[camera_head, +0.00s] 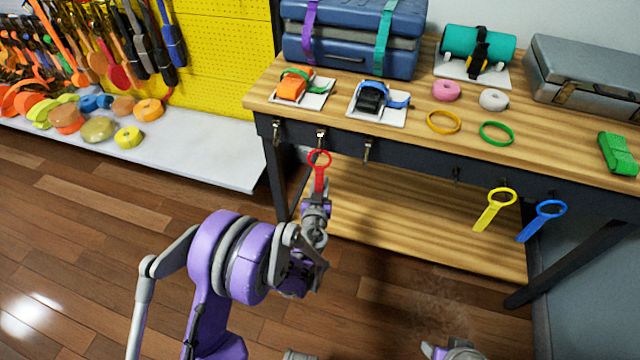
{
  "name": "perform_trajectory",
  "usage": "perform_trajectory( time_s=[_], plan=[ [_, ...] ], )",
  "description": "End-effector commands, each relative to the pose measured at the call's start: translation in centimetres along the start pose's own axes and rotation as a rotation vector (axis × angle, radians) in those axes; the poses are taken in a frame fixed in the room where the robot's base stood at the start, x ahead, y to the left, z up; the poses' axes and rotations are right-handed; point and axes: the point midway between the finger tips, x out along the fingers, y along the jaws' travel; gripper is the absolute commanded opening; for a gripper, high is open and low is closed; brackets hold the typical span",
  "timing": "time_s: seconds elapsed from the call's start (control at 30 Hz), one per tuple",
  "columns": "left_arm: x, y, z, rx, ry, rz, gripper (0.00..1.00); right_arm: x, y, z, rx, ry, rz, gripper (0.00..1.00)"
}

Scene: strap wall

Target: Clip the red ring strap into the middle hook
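The red ring strap (319,180) stands upright at the table's front edge, ring end up. My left gripper (317,203) is shut on its lower end. The ring's top lies just below the middle hook (320,136) in the picture. I cannot tell whether ring and hook touch. The left hook (277,132) and the right hook (367,150) hang empty on the same dark table edge. My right gripper (450,350) is partly in view at the bottom edge, away from the table; its opening is unclear.
A yellow ring strap (495,210) and a blue ring strap (542,220) hang farther right on the workbench (540,135). Its lower wooden shelf (400,220) lies behind my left gripper. A white shelf (190,160) stands at the left. The floor in front is clear.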

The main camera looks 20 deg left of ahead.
Motion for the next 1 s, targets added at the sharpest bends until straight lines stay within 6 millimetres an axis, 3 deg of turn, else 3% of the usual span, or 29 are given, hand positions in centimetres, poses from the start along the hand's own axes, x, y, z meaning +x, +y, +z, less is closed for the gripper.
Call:
perform_trajectory(
  time_s=[0.1,0.13,0.33,0.67,0.77,1.0],
  plan=[
    [0.0,0.0,0.0,0.000,0.000,0.000,0.00,0.0,0.0,0.0,0.000,0.000,0.000,0.50],
    [0.0,0.0,0.0,0.000,0.000,0.000,0.32,0.0,0.0,0.0,0.000,0.000,0.000,0.50],
    [0.0,0.0,0.0,0.000,0.000,0.000,0.65,0.0,0.0,0.0,0.000,0.000,0.000,0.50],
    [-0.3,0.0,0.0,0.000,0.000,0.000,0.65,-0.1,0.0,0.0,0.000,0.000,0.000,0.50],
    [-1.4,0.1,-0.1,-0.001,0.000,0.001,0.65,-0.3,0.0,-0.1,0.000,0.001,0.000,0.50],
    [-6.2,0.0,-0.2,-0.001,0.000,0.001,0.65,-1.1,0.0,-0.3,0.000,0.003,0.000,0.50]
  ],
)
